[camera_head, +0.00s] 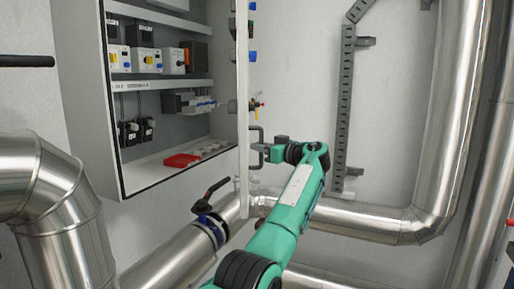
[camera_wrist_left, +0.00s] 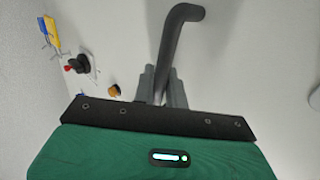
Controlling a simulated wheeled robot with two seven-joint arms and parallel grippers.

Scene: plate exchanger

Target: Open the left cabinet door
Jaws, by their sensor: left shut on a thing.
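The grey cabinet (camera_head: 82,90) hangs on the wall at the left of the head view, with its inside showing. Its door (camera_head: 242,75) stands swung open and is seen almost edge-on. A dark bar handle (camera_head: 257,131) sticks out from the door's outer face. My left gripper (camera_head: 264,149) is at this handle. In the left wrist view the two grey fingers (camera_wrist_left: 162,88) sit on either side of the bent handle (camera_wrist_left: 178,40) and are shut on it. My right gripper is not in view.
Shelves inside the cabinet hold switchgear (camera_head: 143,60) and a red item (camera_head: 181,160). Small knobs (camera_wrist_left: 83,63) sit on the door near the handle. Silver pipes (camera_head: 455,120) run at the right, and a pipe with a valve lever (camera_head: 216,187) runs below the cabinet.

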